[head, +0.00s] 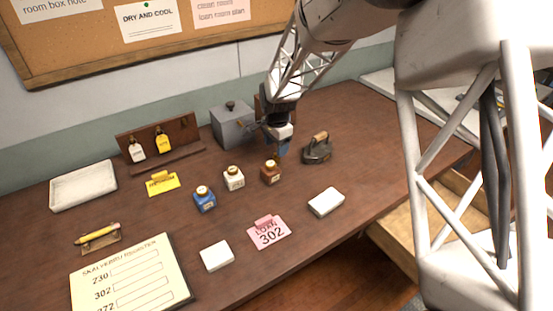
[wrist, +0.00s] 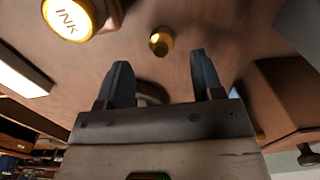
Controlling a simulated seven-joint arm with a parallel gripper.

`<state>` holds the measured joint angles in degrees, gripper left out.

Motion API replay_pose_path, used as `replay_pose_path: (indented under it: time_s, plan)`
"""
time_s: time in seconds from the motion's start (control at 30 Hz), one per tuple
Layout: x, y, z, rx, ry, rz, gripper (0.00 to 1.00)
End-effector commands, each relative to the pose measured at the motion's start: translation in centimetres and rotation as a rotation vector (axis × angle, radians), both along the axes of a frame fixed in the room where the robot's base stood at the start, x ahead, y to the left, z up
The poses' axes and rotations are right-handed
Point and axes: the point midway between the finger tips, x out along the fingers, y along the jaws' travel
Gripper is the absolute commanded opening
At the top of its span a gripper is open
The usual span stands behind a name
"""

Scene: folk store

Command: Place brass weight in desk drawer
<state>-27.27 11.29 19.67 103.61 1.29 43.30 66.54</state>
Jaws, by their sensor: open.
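The brass weight (wrist: 160,40) shows in the wrist view as a small, round, gold-coloured piece on the desk. It lies beyond my gripper (wrist: 156,82), in line with the gap between the two blue-grey fingers. The fingers are apart with nothing held between them. In the head view my gripper (head: 278,147) points down over the back middle of the desk, and I cannot make out the weight there. An open, light wooden drawer (head: 400,237) juts out below the desk's right front edge, partly hidden by my white arm structure.
A brown ink bottle (head: 270,173) stands just in front of my gripper, with white (head: 234,179) and blue (head: 204,199) bottles to its left. A flat iron (head: 317,149) stands close right. A grey box (head: 232,126) is behind left. A white block (head: 326,202) lies nearer the front edge.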

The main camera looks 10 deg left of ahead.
Motion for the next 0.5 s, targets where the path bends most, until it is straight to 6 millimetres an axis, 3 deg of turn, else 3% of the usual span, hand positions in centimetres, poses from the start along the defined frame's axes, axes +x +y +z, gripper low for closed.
replay_pose_path:
  time_s: [0.27, 0.5]
  plan:
    - [0.0, 0.0, -0.2, 0.000, 0.000, 0.000, 0.61]
    - [0.2, -0.1, -2.1, -0.002, 0.003, 0.000, 0.61]
